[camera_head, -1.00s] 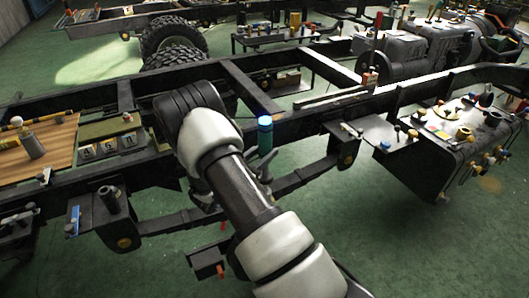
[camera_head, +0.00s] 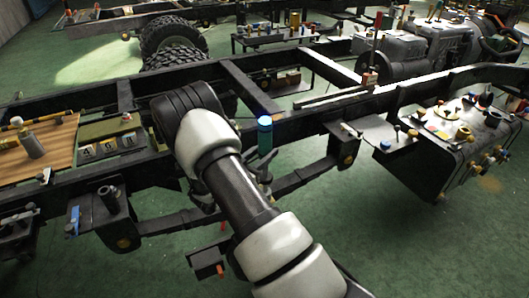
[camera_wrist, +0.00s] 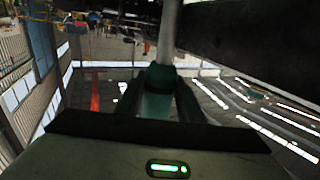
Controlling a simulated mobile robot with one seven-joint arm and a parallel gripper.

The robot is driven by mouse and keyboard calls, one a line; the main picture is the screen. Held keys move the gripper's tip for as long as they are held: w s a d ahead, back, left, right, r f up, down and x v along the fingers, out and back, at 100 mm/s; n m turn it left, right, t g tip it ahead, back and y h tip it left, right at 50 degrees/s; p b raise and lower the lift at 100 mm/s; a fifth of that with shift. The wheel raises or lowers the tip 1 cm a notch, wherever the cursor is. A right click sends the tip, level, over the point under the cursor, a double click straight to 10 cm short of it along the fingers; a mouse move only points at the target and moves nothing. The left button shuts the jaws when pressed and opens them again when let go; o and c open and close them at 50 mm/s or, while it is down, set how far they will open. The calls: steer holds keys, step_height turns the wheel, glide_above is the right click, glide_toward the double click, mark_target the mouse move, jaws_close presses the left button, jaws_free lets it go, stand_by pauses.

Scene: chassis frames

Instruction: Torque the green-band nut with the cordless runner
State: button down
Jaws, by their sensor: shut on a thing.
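In the wrist view my gripper (camera_wrist: 158,88) is shut on a teal-green tool body, which looks like the cordless runner (camera_wrist: 157,106). A grey shaft extends from the tool toward the top of that view, beside a large dark beam. In the head view a teal cylinder with a glowing blue top (camera_head: 264,136) stands upright by the chassis rail, just right of my arm. It may be the same tool. My gripper is mostly hidden behind my arm there. I cannot make out a green-banded nut in either view; the shaft's far end is cut off.
The black chassis frame (camera_head: 232,86) runs across the head view with crossmembers and brackets. A tank with several fittings (camera_head: 459,140) hangs at the right. A wooden board (camera_head: 58,148) and lettered blocks (camera_head: 107,146) lie at the left. Green floor shows below.

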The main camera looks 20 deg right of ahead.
mark_target(260, 134)
steer(key=shift+s+f, duration=0.1)
stand_by(0.8)
steer(key=shift+r+p, duration=0.9)
steer(key=shift+r, duration=0.75)
steer(key=shift+r+p, duration=1.55)
steer(key=shift+r, duration=1)
steer(key=shift+w, duration=0.2)
